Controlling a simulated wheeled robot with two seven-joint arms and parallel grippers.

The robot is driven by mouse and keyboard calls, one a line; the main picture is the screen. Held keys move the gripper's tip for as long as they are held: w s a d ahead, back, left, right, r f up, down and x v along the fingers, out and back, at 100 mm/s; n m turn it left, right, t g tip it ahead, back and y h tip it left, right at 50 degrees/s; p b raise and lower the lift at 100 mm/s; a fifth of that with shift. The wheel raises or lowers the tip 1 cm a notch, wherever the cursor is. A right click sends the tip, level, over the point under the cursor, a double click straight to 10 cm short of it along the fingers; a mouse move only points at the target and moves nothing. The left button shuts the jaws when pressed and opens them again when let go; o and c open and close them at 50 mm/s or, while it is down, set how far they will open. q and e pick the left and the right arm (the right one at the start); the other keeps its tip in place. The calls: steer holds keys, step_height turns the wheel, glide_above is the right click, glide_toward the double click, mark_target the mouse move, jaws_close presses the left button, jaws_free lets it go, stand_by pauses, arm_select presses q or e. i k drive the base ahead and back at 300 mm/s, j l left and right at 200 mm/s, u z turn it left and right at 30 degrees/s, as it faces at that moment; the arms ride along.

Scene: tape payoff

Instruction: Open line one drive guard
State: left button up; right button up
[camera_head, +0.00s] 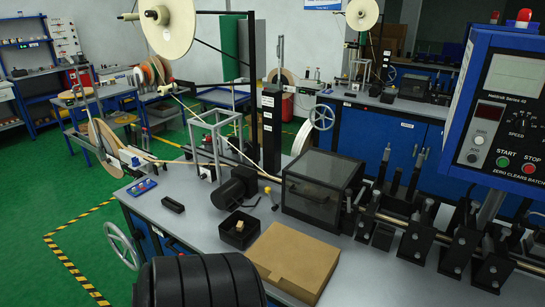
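A dark, see-through box-shaped guard (320,188) with a black frame sits on the grey top of the near machine bench. A similar dark box (412,87) sits on the blue bench behind. No label in view tells which line each box belongs to. Neither of my grippers is in view.
A cardboard box (290,258) lies in front of the guard, with a small black open tray (239,231) and a black motor (236,188) to its left. Black clamps and rods (415,235) stand to the right, below a blue control panel (510,110).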

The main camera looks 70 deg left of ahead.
mark_target(315, 183)
steer(key=u, duration=1.75)
steer(key=i+j+z, duration=0.25)
steer(key=j+z, duration=0.2)
steer(key=i+j+z, duration=0.25)
steer(key=j, duration=0.2)
steer(key=k, duration=0.1)
